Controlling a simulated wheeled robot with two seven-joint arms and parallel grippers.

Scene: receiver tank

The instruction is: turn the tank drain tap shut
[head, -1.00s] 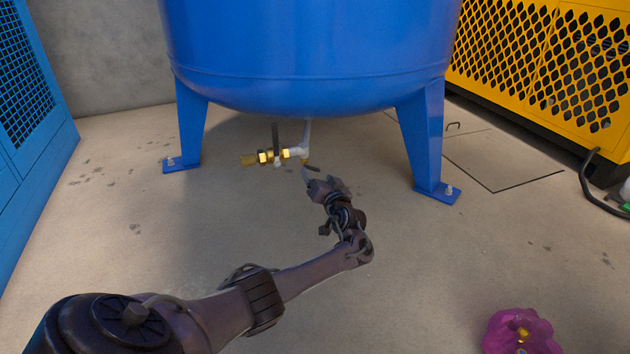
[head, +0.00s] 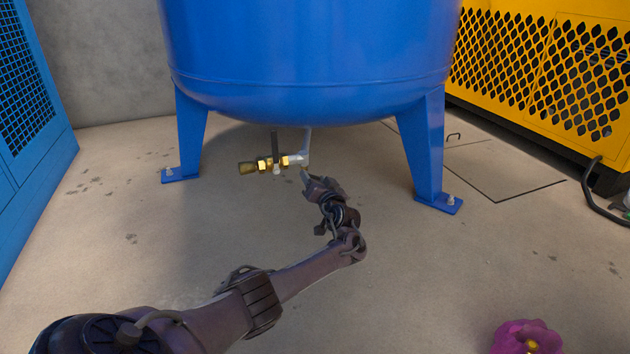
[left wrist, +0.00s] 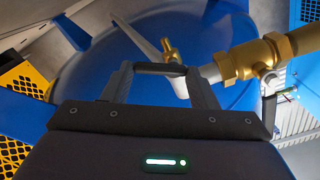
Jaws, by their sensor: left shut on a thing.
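A small brass drain tap (left wrist: 172,52) sits on a pale grey pipe (left wrist: 146,38) under the blue tank, in the left wrist view. A dark bar, seemingly its handle (left wrist: 161,68), lies across between the fingertips of my left gripper (left wrist: 161,77). The gripper is shut on that bar. In the head view, my left gripper (head: 304,174) reaches up just below the pipe elbow (head: 302,157) and hides the small tap. The blue tank (head: 310,60) stands above on its legs. My right gripper is not in view.
A brass fitting (head: 263,165), with a dark upright bar (head: 275,142) above it, is left of the elbow; the fitting also shows in the left wrist view (left wrist: 243,60). Tank legs (head: 427,145) flank the pipework. A magenta object (head: 525,337) is at lower right. Open floor surrounds my arm.

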